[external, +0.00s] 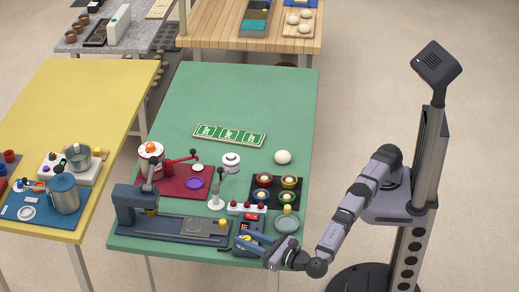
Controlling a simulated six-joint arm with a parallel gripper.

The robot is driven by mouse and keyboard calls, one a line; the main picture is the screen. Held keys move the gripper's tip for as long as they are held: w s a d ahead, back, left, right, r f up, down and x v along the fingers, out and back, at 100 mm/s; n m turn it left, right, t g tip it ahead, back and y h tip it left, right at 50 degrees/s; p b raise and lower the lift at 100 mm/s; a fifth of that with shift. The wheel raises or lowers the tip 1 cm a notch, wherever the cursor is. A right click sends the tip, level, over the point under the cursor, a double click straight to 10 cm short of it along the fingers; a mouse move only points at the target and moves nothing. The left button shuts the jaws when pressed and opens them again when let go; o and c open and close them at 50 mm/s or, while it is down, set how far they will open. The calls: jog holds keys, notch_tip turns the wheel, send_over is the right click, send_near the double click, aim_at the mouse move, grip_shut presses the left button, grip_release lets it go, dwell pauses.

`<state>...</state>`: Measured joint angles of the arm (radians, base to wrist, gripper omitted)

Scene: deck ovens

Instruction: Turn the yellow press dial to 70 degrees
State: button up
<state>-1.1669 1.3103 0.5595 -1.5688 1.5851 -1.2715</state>
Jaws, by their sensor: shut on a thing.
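The dark blue press (133,203) stands at the front left of the green table, with its long bed (175,228) running to the right. A small dark control box (246,226) with red on top sits past the bed's right end. My gripper (248,240) is low at the front of this box, reaching in from the right. Its fingers are shut at a yellow part, which looks like the yellow press dial (242,239). The fingers partly hide it, and its angle and any scale marks are too small to read.
A yellow-topped knob (222,223) stands near the bed's right end. A row of red buttons (247,208), a grey round dish (287,223) and a black tray with several cups (263,181) are close by. The green table's back half (240,95) is mostly clear.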

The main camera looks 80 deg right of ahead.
aim_at(251, 240)
jog(key=o, duration=1.1)
jog(key=shift+c, duration=0.2)
jog(key=shift+s, duration=0.1)
jog(key=shift+b+v, duration=0.35)
jog(key=shift+v, duration=3.3)
jog(key=shift+c, duration=0.2)
